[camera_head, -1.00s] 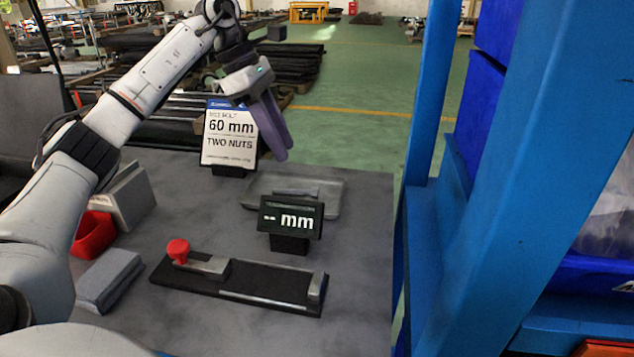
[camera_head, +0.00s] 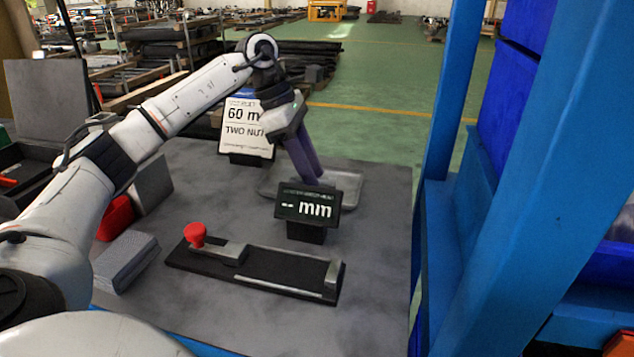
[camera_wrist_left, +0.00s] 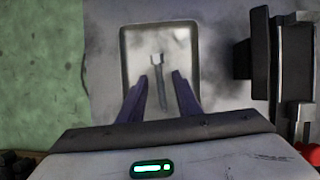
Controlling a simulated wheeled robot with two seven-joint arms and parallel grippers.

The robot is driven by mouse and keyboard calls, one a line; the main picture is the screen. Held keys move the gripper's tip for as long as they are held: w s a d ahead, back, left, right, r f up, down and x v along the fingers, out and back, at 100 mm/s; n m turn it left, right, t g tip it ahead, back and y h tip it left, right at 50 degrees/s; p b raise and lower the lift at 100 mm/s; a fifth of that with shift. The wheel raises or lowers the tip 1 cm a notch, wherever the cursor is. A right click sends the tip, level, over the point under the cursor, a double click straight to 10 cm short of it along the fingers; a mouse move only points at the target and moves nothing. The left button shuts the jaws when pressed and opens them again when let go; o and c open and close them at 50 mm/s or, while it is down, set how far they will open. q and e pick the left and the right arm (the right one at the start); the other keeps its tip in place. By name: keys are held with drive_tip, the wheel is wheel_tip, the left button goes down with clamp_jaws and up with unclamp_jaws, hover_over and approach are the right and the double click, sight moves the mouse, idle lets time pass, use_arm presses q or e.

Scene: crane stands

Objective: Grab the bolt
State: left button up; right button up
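The bolt (camera_wrist_left: 162,88) lies in a shallow grey tray (camera_wrist_left: 195,40) in the left wrist view, its wider end pointing away from my gripper's base. My left gripper (camera_wrist_left: 160,77) is open, with one purple finger on each side of the bolt in that view; I cannot tell its height above the bolt. In the head view the left gripper (camera_head: 312,178) points down over the tray (camera_head: 352,184), and the bolt is hidden behind the fingers and the display. My right gripper is not in view.
A display reading "-- mm" (camera_head: 308,205) stands in front of the tray. A sign (camera_head: 245,130) reading 60 mm and two nuts stands behind-left. A black measuring fixture with a red knob (camera_head: 195,233) lies nearer. A blue post (camera_head: 520,200) rises at right.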

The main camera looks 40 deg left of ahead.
use_arm(q)
drive_tip(key=shift+c, duration=0.4)
clamp_jaws()
drive_tip(key=shift+f, duration=0.1)
idle(0.3)
